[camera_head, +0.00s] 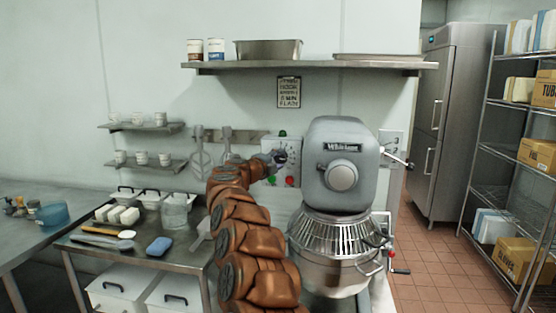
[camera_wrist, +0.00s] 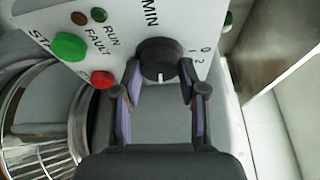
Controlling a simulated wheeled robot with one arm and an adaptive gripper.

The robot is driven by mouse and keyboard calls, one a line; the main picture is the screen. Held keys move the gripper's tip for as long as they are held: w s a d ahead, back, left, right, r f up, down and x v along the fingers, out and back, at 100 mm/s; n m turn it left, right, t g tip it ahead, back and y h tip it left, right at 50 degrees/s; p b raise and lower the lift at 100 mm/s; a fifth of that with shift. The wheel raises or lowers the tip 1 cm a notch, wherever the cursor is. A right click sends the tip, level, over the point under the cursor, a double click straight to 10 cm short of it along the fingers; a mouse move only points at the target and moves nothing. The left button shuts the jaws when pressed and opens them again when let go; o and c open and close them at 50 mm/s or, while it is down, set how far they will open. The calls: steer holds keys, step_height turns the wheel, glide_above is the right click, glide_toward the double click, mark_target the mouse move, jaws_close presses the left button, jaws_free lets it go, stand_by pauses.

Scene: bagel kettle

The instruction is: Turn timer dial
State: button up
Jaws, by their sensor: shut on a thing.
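The black timer dial (camera_wrist: 160,58) sits on a white control panel (camera_wrist: 115,22) in the wrist view. A pale pointer mark shows on its lower edge, and the figures 0, 1 and 2 are printed to its right under the word MIN. My gripper (camera_wrist: 160,72) is shut on the dial, with one finger on either side of it. In the head view my gripper (camera_head: 276,160) is at the panel (camera_head: 293,148) on the wall, and the dial is mostly hidden there.
A green button (camera_wrist: 70,46) and a red button (camera_wrist: 102,78) are close to my left finger. A large mixer (camera_head: 341,165) with a wire bowl guard stands right of my arm. A shelf (camera_head: 310,64) is above. A steel table (camera_head: 150,255) stands to the left.

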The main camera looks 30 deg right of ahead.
steer(key=shift+d, duration=0.1)
steer(key=o, duration=1.1)
steer(key=shift+o, duration=0.2)
steer(key=shift+s+a, duration=0.1)
steer(key=shift+a, duration=0.1)
steer(key=v, duration=1.1)
steer(key=shift+a, duration=0.35)
steer(key=shift+s, duration=0.15)
